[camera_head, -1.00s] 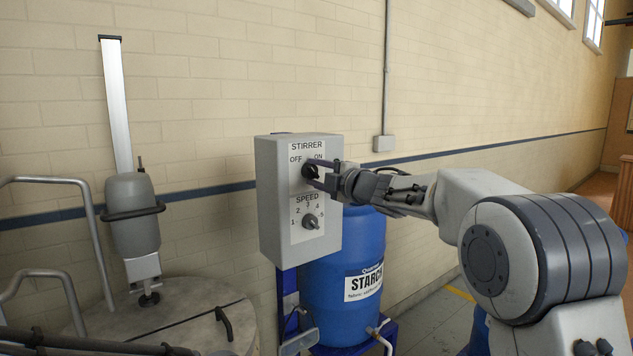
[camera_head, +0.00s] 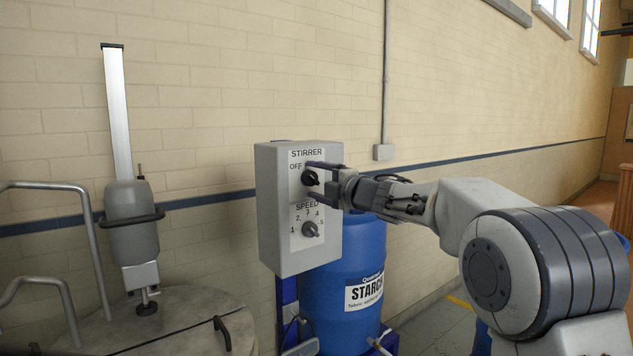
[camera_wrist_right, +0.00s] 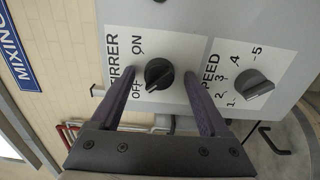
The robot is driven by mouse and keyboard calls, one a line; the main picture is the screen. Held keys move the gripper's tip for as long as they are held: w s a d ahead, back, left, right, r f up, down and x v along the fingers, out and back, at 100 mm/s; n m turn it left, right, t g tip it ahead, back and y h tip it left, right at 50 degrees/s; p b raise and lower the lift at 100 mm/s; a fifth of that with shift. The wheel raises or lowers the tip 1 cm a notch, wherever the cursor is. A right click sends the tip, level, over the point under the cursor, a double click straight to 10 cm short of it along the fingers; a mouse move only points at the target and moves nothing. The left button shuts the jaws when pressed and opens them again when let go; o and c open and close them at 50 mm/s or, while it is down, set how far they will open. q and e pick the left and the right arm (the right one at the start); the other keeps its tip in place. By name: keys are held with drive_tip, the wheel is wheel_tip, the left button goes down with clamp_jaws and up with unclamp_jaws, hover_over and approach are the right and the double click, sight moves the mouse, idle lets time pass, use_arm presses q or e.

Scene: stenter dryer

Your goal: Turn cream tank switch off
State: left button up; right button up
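The stirrer switch is a black knob (camera_head: 310,177) on the upper panel of a grey control box (camera_head: 268,215), below OFF and ON labels. It also shows in the right wrist view (camera_wrist_right: 158,74), where its pale mark appears turned toward OFF. My right gripper (camera_head: 318,175) is open at the box front. In the right wrist view its fingers (camera_wrist_right: 160,88) are spread on either side of the knob, with visible gaps. The ON label is covered by a finger in the head view. My left gripper is not in view.
A speed knob (camera_head: 310,229) sits just below the stirrer knob. A blue starch barrel (camera_head: 345,265) stands behind and below the box. A round lidded tank (camera_head: 190,325) with metal rails (camera_head: 75,220) and a stirrer motor (camera_head: 132,215) is at left.

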drive_tip(key=b+v, duration=0.3)
drive_tip(key=v, duration=0.7)
drive_tip(key=shift+s+d, duration=0.15)
drive_tip(key=shift+s, duration=0.05)
